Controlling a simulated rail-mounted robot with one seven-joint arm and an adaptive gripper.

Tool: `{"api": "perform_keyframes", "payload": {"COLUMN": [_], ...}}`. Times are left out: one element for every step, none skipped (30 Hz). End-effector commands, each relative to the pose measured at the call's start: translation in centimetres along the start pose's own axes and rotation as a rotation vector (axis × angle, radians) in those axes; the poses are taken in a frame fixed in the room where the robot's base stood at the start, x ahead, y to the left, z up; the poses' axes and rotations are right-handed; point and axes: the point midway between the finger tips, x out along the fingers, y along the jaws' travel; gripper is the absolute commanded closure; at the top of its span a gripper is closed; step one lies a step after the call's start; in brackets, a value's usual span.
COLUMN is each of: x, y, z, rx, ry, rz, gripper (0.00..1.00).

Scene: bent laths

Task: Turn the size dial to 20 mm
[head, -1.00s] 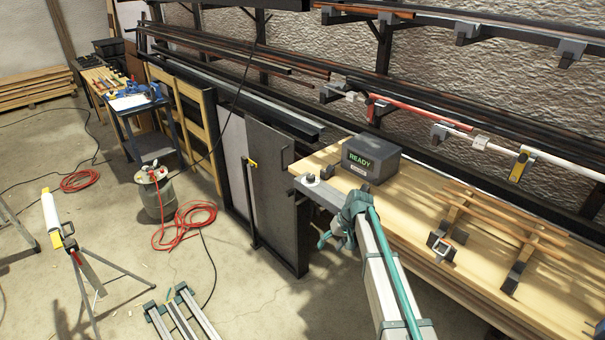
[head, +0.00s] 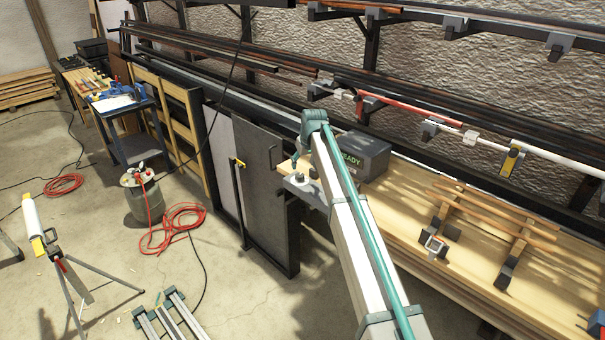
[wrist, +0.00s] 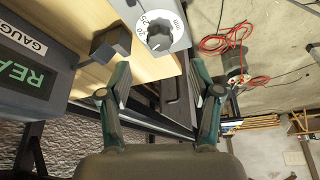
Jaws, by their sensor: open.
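The size dial (wrist: 158,38) is a dark, ridged knob on a light grey plate (wrist: 178,22) in the wrist view. Numbers and "mm" are printed around it; they are small and rotated, so I cannot tell its setting. My gripper (wrist: 157,78) is open, with its two teal-and-grey fingers spread. The dial shows beyond the fingertips, roughly midway between them, and nothing is held. In the head view the dial (head: 313,173) is small, at the bench's left end beside my arm, and my arm partly hides this area.
A dark gauge box (head: 362,155) with a green READY display stands on the wooden bench (head: 450,240) right of the dial. A dark block (wrist: 110,44) sits close beside the dial. Bent laths (head: 490,215) rest on supports farther right. Racks of dark bars line the wall.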

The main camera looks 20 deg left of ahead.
Motion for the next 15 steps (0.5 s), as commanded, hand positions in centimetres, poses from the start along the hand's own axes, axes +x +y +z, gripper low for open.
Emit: {"api": "perform_keyframes", "payload": {"x": [0.8, 1.3, 2.1, 2.6, 3.1, 3.8, 4.3, 4.7, 5.3, 5.7, 6.0, 6.5, 6.8, 7.0, 7.3], "y": [0.0, 0.0, 0.0, 0.0, 0.0, 0.0, 0.0, 0.0, 0.0, 0.0, 0.0, 0.0, 0.0, 0.0, 0.0], "z": [-0.2, -0.2, -0.1, -0.1, -0.2, -0.2, -0.1, -0.1, -0.1, -0.2, -0.1, -0.1, -0.1, -0.1, -0.1], "rx": [0.0, 0.0, 0.0, 0.0, 0.0, 0.0, 0.0, 0.0, 0.0, 0.0, 0.0, 0.001, 0.0, 0.001, 0.001], "ry": [-0.001, -0.001, -0.002, -0.002, -0.001, -0.001, -0.002, -0.002, -0.001, 0.0, -0.001, -0.001, -0.001, -0.001, 0.0], "rz": [-0.001, -0.001, -0.001, -0.001, -0.001, -0.001, -0.001, -0.001, -0.001, -0.001, -0.001, -0.001, -0.001, -0.001, -0.001], "gripper": [0.37, 0.37, 0.37, 0.37, 0.37, 0.37, 0.37, 0.37, 0.37, 0.37, 0.37, 0.37, 0.37, 0.37, 0.37]}}
